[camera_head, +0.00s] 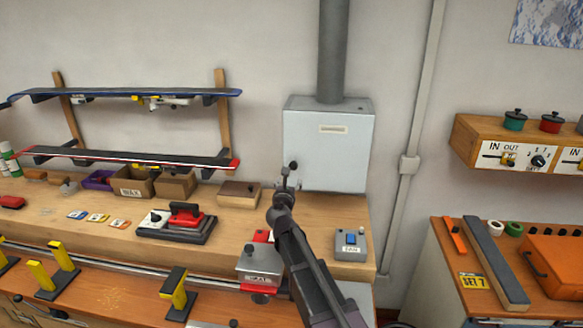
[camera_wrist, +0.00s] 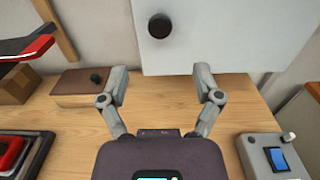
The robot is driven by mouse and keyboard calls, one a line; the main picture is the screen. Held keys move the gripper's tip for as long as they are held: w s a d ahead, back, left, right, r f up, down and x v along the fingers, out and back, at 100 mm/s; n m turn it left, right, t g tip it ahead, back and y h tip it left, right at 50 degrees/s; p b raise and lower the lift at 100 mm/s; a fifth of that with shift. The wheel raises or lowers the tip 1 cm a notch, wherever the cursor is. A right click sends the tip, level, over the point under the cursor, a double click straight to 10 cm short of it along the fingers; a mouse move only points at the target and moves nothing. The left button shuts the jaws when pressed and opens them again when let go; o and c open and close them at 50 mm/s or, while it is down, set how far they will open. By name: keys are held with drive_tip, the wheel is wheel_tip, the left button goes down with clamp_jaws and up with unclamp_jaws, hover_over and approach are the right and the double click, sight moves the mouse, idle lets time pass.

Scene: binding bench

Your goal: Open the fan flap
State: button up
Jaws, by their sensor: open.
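The fan flap (camera_head: 335,150) is the pale grey front of a box on the wall at the back of the bench, with a small label near its top. It also fills the top of the wrist view (camera_wrist: 235,35). A dark round knob (camera_wrist: 159,26) stands out from it, and in the head view this knob (camera_head: 294,166) shows just above my gripper. My gripper (camera_wrist: 158,82) is open and empty, its two fingers spread in front of the flap. My arm hides part of the box's lower left.
A grey pipe (camera_head: 332,50) rises from the box. A fan switch box (camera_head: 351,244) with a blue rocker sits on the bench at right. A wooden block (camera_head: 239,194) with a dark knob and a red-handled iron (camera_head: 185,214) lie to the left.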

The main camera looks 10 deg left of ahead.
sight(292, 167)
drive_tip(key=w, duration=1)
drive_tip(key=shift+w+d, duration=0.2)
drive_tip(key=shift+w, duration=0.15)
clamp_jaws()
drive_tip(key=shift+a, duration=0.15)
drive_tip(key=shift+s, duration=0.15)
